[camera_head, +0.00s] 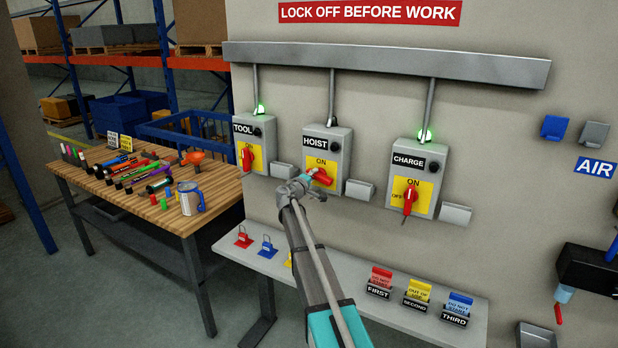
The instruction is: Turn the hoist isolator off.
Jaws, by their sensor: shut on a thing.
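The hoist isolator (341,146) is a grey box on the wall, labelled HOIST, with a yellow plate and a red rotary handle (324,177). The handle lies slanted, closer to sideways than upright. ON shows at the top of the plate; an OFF mark cannot be seen, as my gripper covers the plate's left side. The lamp above this box is dark. My gripper (308,180) reaches up from below and is shut on the red handle; its fingertips are small and partly hidden.
The tool isolator (243,130) at left and charge isolator (431,180) at right have upright red handles and green lamps lit. A shelf (350,293) below carries padlocks and tags (417,291). A cluttered wooden bench (130,205) stands at left.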

